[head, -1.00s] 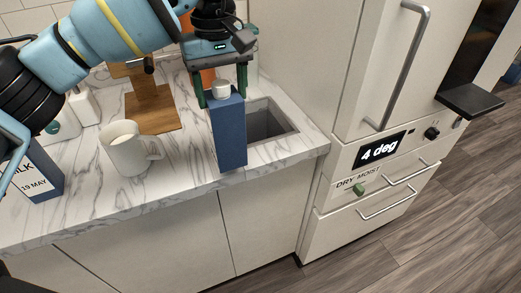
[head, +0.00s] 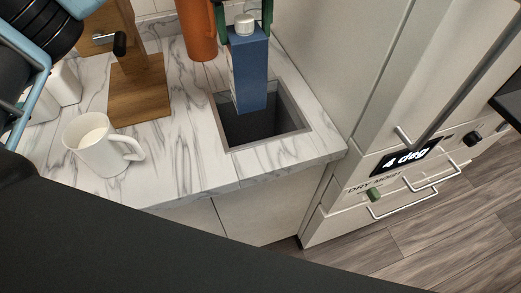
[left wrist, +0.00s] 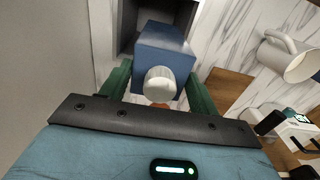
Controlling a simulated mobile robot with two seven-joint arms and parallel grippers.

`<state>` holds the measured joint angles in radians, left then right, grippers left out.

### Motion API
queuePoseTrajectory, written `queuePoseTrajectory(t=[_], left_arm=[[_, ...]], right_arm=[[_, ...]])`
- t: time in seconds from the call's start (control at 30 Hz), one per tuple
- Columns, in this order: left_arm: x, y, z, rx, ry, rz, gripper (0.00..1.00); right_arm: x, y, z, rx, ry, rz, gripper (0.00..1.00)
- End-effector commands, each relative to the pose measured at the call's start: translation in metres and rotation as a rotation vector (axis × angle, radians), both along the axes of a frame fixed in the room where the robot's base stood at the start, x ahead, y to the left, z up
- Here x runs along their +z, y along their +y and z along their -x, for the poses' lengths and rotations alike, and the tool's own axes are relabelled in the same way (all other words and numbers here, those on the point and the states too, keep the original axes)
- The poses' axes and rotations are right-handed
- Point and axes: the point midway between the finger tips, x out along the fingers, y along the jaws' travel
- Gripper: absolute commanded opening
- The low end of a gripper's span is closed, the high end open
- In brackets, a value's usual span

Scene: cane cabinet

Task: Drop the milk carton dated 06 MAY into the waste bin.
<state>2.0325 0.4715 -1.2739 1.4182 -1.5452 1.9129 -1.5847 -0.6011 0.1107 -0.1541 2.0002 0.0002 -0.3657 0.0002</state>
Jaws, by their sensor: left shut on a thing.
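My left gripper (head: 246,22) is shut on a blue milk carton (head: 248,75) with a white cap, its green fingers on either side of the carton's top. The carton hangs upright over the square opening of the waste bin (head: 292,108) in the counter. Its lower end overlaps the dark opening in the head view; I cannot tell whether it is below the rim. The left wrist view shows the carton (left wrist: 165,48) between the fingers, with the bin opening (left wrist: 128,20) beyond it. The carton's date is not readable. My right gripper is not in view.
A white mug (head: 100,150) stands on the marble counter at the left. A wooden stand (head: 140,95) and an orange cylinder (head: 198,30) are behind. A tall white appliance with a "4 deg" display (head: 404,158) is right of the bin.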

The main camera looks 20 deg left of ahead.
Motion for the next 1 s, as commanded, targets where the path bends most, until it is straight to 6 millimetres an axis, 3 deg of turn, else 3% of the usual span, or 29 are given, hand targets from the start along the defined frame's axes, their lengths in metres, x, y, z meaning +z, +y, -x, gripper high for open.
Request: queuePoseTrajectory(t=[0.4,0.6,0.97,1.0], left_arm=[[-0.038,0.000,0.000,0.000,0.004,-0.001,0.23],[-0.056,0.000,0.000,0.000,0.001,0.000,0.23],[-0.058,0.000,0.000,0.000,-0.003,0.001,0.23],[-0.058,0.000,0.000,0.000,-0.003,0.001,0.66]], right_arm=[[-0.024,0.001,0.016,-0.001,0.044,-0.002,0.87],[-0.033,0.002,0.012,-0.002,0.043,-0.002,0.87],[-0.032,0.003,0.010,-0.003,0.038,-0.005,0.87],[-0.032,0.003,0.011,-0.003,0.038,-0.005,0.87]])
